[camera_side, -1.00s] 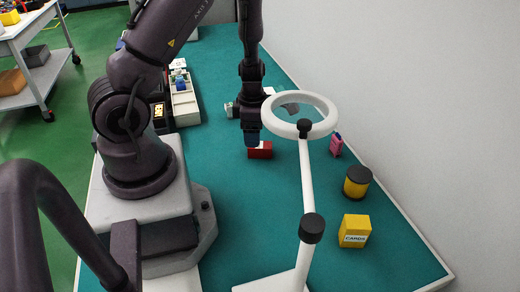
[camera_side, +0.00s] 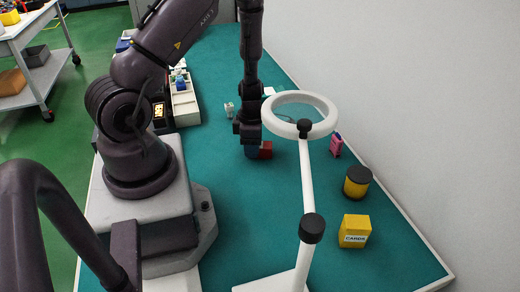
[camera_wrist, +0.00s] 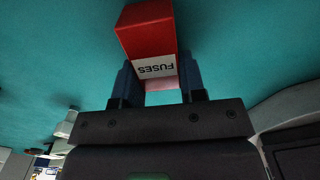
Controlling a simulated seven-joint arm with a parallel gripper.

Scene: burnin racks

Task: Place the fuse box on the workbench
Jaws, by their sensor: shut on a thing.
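The fuse box is a red box (camera_wrist: 147,38) with a white label reading FUSES, seen upside down in the wrist view. It sits between the blue-tipped fingers of my gripper (camera_wrist: 162,84), which is shut on it.
A white ring magnifier on a stand (camera_side: 306,180) rises just right of my gripper. Further right are a pink item (camera_side: 336,146), a yellow jar with black lid (camera_side: 357,182) and a yellow CARDS box (camera_side: 355,231). A tray of small parts (camera_side: 184,108) lies behind left. The bench front middle is clear.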

